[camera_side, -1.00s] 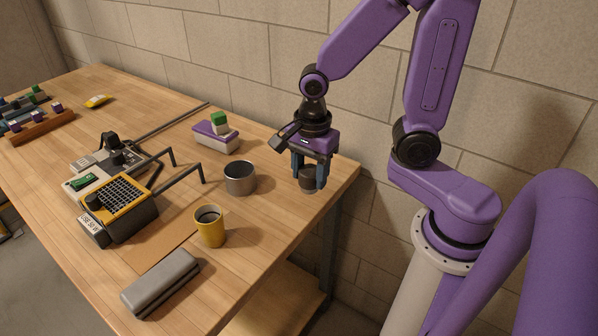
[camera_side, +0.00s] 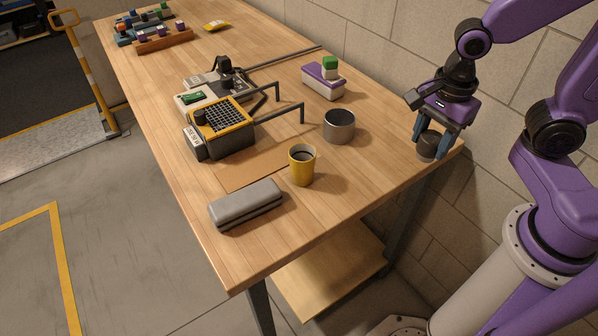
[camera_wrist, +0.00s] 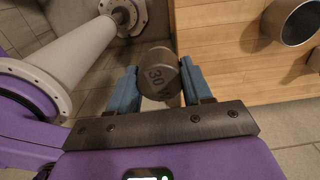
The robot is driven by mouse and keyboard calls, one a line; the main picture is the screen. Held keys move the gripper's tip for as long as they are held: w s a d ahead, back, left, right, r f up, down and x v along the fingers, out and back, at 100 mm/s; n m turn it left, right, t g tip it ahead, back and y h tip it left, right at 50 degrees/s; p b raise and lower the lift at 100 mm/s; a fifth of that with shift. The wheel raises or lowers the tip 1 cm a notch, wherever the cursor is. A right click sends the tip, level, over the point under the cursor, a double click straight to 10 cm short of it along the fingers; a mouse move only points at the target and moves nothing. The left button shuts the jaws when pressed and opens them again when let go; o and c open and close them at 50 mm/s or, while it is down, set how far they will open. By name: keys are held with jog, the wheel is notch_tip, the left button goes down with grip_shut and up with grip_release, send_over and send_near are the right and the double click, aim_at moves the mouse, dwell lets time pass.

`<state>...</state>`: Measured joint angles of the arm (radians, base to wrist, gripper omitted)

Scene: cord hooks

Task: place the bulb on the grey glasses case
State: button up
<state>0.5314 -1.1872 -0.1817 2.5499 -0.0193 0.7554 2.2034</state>
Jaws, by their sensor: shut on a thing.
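The grey glasses case (camera_side: 245,204) lies shut near the front edge of the table, in the side view. My gripper (camera_side: 432,143) is far to its right, pointing down at the table's right edge. It is shut on a dark grey-brown round thing (camera_side: 428,148), taken as the bulb. In the wrist view this bulb (camera_wrist: 160,76) sits between the two blue fingers and shows the marking "30", with a paler part below. Its shape is partly hidden by the fingers. I cannot tell whether it touches the table.
A metal cup (camera_side: 339,127) and a yellow cup (camera_side: 301,168) stand between my gripper and the case. A yellow-black device (camera_side: 222,130), hooks (camera_side: 290,108) and a purple-white box (camera_side: 322,82) with a green block (camera_side: 330,62) are behind. Bare wood lies right of the case.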

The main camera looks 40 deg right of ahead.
jog(key=w+a+r+n, duration=0.1)
jog(key=w+a, duration=0.1)
jog(key=a, duration=0.3)
jog(key=w+a+r, duration=0.2)
jog(key=w+a, duration=0.1)
jog(key=a, duration=0.2)
jog(key=n, duration=0.1)
send_over(244, 198)
jog(key=f, duration=0.7)
jog(key=shift+s+d+f, duration=0.1)
jog(key=shift+d+f, duration=0.1)
jog(key=shift+f, duration=0.15)
jog(key=shift+a+f, duration=0.15)
jog(key=shift+f, duration=1.6)
jog(key=shift+f, duration=0.1)
jog(key=o, duration=1.1)
jog(key=shift+c, duration=0.2)
